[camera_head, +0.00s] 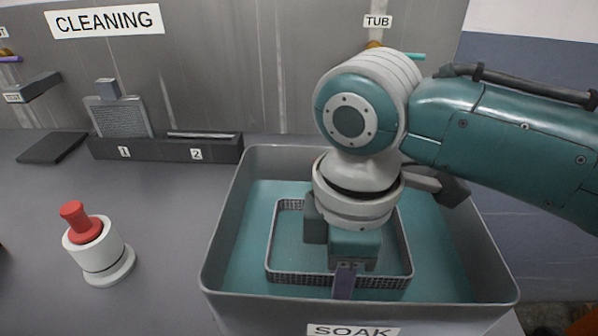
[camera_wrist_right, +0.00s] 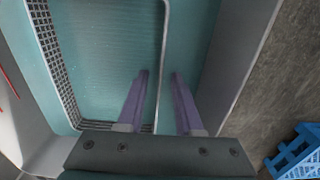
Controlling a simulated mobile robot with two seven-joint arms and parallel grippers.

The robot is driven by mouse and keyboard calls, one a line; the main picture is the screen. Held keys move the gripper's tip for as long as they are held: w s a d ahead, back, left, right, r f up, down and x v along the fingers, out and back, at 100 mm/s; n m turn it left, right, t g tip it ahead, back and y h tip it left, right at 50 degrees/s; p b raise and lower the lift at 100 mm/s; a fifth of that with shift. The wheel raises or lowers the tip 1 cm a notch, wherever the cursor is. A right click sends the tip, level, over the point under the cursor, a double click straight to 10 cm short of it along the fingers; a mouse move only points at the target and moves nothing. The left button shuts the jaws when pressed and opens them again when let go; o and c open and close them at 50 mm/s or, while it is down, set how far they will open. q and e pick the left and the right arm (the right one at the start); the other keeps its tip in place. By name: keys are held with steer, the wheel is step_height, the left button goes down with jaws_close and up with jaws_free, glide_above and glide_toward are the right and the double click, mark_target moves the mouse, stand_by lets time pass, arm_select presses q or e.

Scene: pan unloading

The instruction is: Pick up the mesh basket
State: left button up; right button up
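The mesh basket (camera_head: 300,278) is a grey rectangular wire basket sitting in teal liquid inside the grey tub labelled SOAK (camera_head: 222,230). My right gripper (camera_head: 344,284) points down over the basket's front right part, and my wrist hides some of the basket. In the right wrist view, the basket (camera_wrist_right: 50,45) has its mesh wall at left. My right gripper (camera_wrist_right: 160,75) shows two purple fingers apart, one on each side of a basket rim. Neither finger visibly presses on the rim. My left gripper is out of view.
A white cylinder with a red knob (camera_head: 87,232) stands left of the tub. A dark rack marked 1 and 2 (camera_head: 165,148) is behind it. A blue crate (camera_wrist_right: 300,160) shows outside the tub. The counter between cylinder and tub is clear.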

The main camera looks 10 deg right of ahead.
jaws_close()
stand_by(1.2)
